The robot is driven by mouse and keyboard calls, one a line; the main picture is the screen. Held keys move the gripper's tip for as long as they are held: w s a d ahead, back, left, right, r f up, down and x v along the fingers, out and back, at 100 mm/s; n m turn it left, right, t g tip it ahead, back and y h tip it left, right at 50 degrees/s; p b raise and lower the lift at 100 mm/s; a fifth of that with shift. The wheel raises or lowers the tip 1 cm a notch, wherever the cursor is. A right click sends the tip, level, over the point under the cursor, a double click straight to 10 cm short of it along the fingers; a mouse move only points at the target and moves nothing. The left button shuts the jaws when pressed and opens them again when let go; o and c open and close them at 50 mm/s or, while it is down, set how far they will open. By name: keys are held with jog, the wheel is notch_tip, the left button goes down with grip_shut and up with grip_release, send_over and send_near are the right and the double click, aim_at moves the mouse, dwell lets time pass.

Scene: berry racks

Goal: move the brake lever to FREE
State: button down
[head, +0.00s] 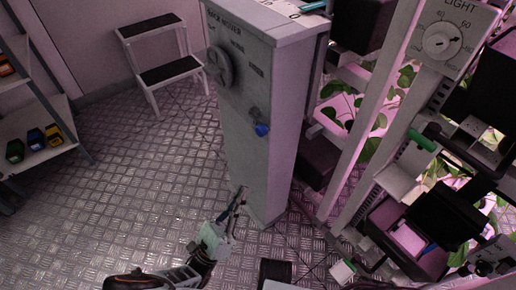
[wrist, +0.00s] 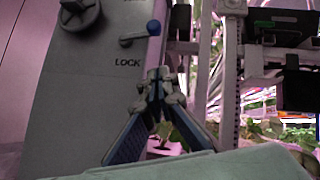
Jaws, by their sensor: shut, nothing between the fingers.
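The brake lever (wrist: 138,35) is a short grey arm with a blue knob (wrist: 154,28), on the front of a grey cabinet (wrist: 75,100). In the wrist view it points right and slightly up from its pivot, above the word LOCK. In the head view the blue knob (head: 262,130) is on the cabinet's upper half, below a small label that I cannot read surely. My gripper (wrist: 160,75) is shut and empty, its tips below the knob in the picture and apart from it. In the head view my gripper (head: 240,194) is low in front of the cabinet.
A round handwheel (head: 219,67) is on the cabinet, left of the lever. Plant racks (head: 350,130) with posts and dark boxes stand close on the right. A step stool (head: 160,60) and a shelf (head: 40,130) are at left. The metal floor between is clear.

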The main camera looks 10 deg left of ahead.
jog(key=shift+h, duration=0.3)
jog(key=b, duration=0.1)
send_near(268, 130)
notch_tip(268, 130, down, 2)
jog(key=w+d, duration=0.2)
jog(key=shift+w+a+r+b, duration=0.15)
jog(key=shift+w+r, duration=0.15)
jog(key=shift+r, duration=0.4)
jog(key=shift+w+a+r+b, duration=0.15)
jog(key=shift+w+r, duration=0.15)
jog(key=shift+r, duration=0.4)
jog(key=shift+w+a+r+b, duration=0.15)
jog(key=shift+w+r, duration=0.15)
jog(key=shift+r, duration=0.45)
jog(key=shift+d+r+n+y+p, duration=0.1)
jog(key=shift+r+n+y+p, duration=0.2)
jog(key=shift+n+y+p, duration=0.5)
